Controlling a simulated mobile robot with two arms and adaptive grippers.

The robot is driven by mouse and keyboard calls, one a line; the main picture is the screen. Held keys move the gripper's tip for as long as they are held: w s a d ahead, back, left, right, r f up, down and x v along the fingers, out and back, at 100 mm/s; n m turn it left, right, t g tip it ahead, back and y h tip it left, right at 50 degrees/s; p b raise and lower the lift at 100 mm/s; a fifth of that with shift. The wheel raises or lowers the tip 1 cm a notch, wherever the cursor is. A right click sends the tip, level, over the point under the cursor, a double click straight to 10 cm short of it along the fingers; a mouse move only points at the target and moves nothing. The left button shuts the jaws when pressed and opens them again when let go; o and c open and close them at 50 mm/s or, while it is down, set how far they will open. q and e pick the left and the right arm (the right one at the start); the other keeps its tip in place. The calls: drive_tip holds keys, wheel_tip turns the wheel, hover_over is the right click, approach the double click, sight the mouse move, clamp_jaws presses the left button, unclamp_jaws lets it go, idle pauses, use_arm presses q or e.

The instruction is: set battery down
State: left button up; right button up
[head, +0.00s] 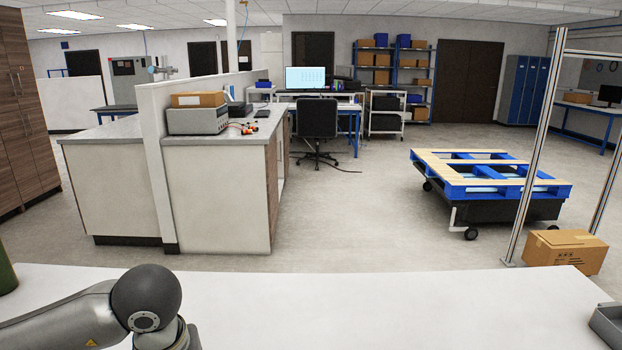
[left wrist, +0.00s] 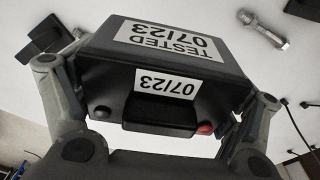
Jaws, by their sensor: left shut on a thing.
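In the left wrist view a dark grey battery (left wrist: 165,88) with white labels reading "TESTED 07/23" sits between the two fingers of my left gripper (left wrist: 160,105). The gripper is shut on it. A black terminal and a red terminal show on its near face. A pale surface lies behind the battery; I cannot tell whether the battery touches it. In the head view my left arm comes in at the lower left, and its gripper and the battery are out of the picture. My right gripper is in neither view.
In the left wrist view a metal bolt (left wrist: 264,29) lies on the pale surface to the right, and dark parts lie at the upper left. In the head view a white table (head: 400,300) is mostly clear, with a grey tray (head: 606,325) at its right edge.

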use_arm(q)
drive_tip(key=m, duration=0.4)
drive_tip(key=shift+w+a+r, duration=0.2)
drive_tip(key=shift+r, duration=0.15)
idle(1.2)
drive_tip(key=n, duration=0.2)
drive_tip(key=n+b, duration=0.1)
drive_tip(key=n, duration=0.1)
drive_tip(key=shift+s+d+f, duration=0.2)
drive_tip(key=shift+d+f, duration=0.05)
drive_tip(key=shift+f, duration=0.1)
drive_tip(key=n, duration=0.2)
drive_tip(key=n+b, duration=0.1)
drive_tip(key=n, duration=0.1)
drive_tip(key=shift+s+d+f+y, duration=0.15)
drive_tip(key=shift+d+y, duration=0.05)
drive_tip(key=shift+y, duration=0.2)
drive_tip(key=n, duration=0.3)
drive_tip(key=n+b, duration=0.1)
drive_tip(key=n, duration=0.1)
drive_tip(key=shift+s+d+f, duration=0.15)
drive_tip(key=shift+d+f, duration=0.05)
drive_tip(key=shift+d, duration=0.05)
drive_tip(key=n, duration=0.2)
drive_tip(key=n+g+b, duration=0.1)
drive_tip(key=n, duration=0.1)
drive_tip(key=shift+s+d+n, duration=0.15)
drive_tip(key=shift+s+n, duration=0.05)
drive_tip(key=shift+n, duration=0.1)
